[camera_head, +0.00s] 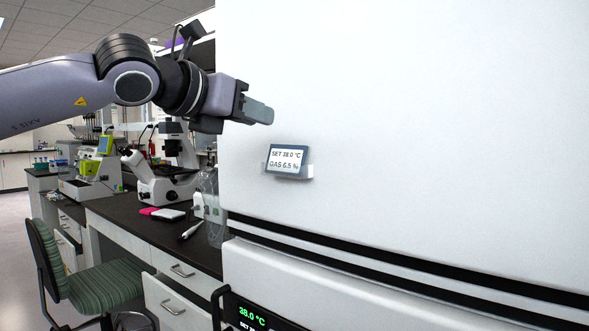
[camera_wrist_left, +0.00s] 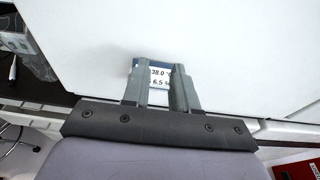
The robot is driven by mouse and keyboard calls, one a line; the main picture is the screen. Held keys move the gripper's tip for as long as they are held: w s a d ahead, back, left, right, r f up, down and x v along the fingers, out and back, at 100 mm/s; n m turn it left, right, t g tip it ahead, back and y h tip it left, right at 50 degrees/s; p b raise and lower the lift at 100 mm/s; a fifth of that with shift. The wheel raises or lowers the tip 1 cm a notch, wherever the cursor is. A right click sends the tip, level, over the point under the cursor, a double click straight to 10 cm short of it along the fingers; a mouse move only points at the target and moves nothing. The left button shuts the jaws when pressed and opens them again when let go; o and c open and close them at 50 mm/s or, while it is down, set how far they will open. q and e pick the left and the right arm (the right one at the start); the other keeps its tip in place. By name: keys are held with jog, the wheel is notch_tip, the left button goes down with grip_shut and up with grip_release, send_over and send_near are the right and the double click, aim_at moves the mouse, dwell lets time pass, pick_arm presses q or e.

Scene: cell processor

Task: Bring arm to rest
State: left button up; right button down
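My left arm comes in from the left in the head view, raised and stretched out across the upper part of the picture. Its gripper (camera_head: 258,110) is in front of the white cabinet, above and left of a small display (camera_head: 288,161) reading SET 38.0 °C and GAS 6.5 %. In the left wrist view the two fingers (camera_wrist_left: 159,84) stand apart with a narrow gap. Nothing is held between them, and part of the display (camera_wrist_left: 158,76) shows behind them. Whether the fingers touch the cabinet cannot be told. My right gripper is not in view.
The large white cabinet (camera_head: 420,110) fills the right side. Left of it, a dark bench (camera_head: 150,228) carries a microscope (camera_head: 165,175), a clear bottle (camera_head: 212,205) and other equipment. A striped green chair (camera_head: 100,284) stands before the bench. Floor (camera_head: 15,245) is clear at far left.

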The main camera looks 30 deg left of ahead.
pick_arm(q)
jog(key=s+a+f+n+t+h+p, duration=0.15)
jog(key=f+n, duration=0.85)
jog(key=f, duration=1.2)
jog(key=a+f+n+h, duration=0.25)
jog(key=f+n, duration=0.75)
jog(key=f, duration=1.2)
jog(key=s+d+f+n+g+y, duration=0.1)
jog(key=s+d+f+n+y, duration=0.15)
jog(key=s+f+n, duration=0.35)
jog(key=s+d+f+n+g+y, duration=0.1)
jog(key=s+d+f+n+g, duration=0.2)
jog(key=f, duration=0.6)
jog(key=s+d+f+n+g, duration=0.1)
jog(key=s+d+f+n, duration=0.1)
jog(key=s+d+f, duration=0.2)
jog(key=s+d+f+n+g, duration=0.1)
jog(key=s+d+f+n, duration=0.2)
jog(key=d, duration=0.6)
jog(key=shift+s+d+f+n+h, duration=0.25)
jog(key=shift+s+f+n+h, duration=0.05)
jog(key=shift+s+f+h, duration=0.1)
